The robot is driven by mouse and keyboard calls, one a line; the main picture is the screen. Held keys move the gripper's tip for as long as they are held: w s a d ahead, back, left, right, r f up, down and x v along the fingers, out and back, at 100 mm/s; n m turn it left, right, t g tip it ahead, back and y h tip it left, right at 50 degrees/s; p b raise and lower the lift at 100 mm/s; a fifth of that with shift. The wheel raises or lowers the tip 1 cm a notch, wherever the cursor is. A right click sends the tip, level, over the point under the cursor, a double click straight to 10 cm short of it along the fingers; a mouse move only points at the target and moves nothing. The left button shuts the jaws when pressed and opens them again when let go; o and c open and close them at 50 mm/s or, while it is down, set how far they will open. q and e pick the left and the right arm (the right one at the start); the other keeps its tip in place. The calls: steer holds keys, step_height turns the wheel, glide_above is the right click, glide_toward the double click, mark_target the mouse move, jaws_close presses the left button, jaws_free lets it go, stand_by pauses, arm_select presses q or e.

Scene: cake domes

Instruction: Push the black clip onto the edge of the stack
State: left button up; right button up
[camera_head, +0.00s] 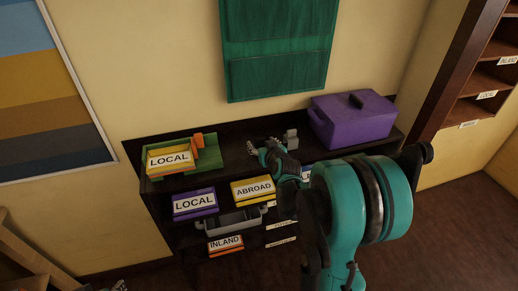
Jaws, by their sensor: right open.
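My right arm reaches in from the lower right. Its gripper (252,147) is open above the dark shelf top, just left of a small grey block-like thing (291,139). Nothing shows clearly between the fingers. I cannot make out a black clip; it may be hidden by the gripper or too small. A labelled LOCAL stack (170,160), yellow and orange, sits in a green tray (209,161) left of the gripper. A purple LOCAL stack (195,203), a yellow ABROAD stack (253,190) and an orange INLAND stack (226,245) are lower down. Which stack is meant is unclear.
A purple lidded box (352,123) with a dark handle stands on the right of the shelf top. A green wall hanging (278,50) is behind. A small dark part, perhaps my left gripper (118,286), touches the bottom edge.

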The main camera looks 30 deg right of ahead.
steer(key=shift+x, duration=0.8)
steer(key=shift+w+d+f, duration=0.1)
steer(key=shift+w+f, duration=0.15)
steer(key=shift+w, duration=0.2)
steer(key=shift+r, duration=0.1)
steer(key=c, duration=1)
steer(key=shift+c, duration=0.2)
steer(key=shift+r, duration=0.1)
step_height(320, 180, up, 5)
steer(key=shift+s+d+f+p, duration=0.15)
steer(key=shift+f+p, duration=0.1)
steer(key=shift+p, duration=0.7)
steer(key=s+d+r+p, duration=0.2)
steer(key=s+d+r, duration=0.4)
steer(key=d, duration=0.3)
steer(key=shift+s+d+r, duration=0.15)
steer(key=shift+s+d, duration=0.05)
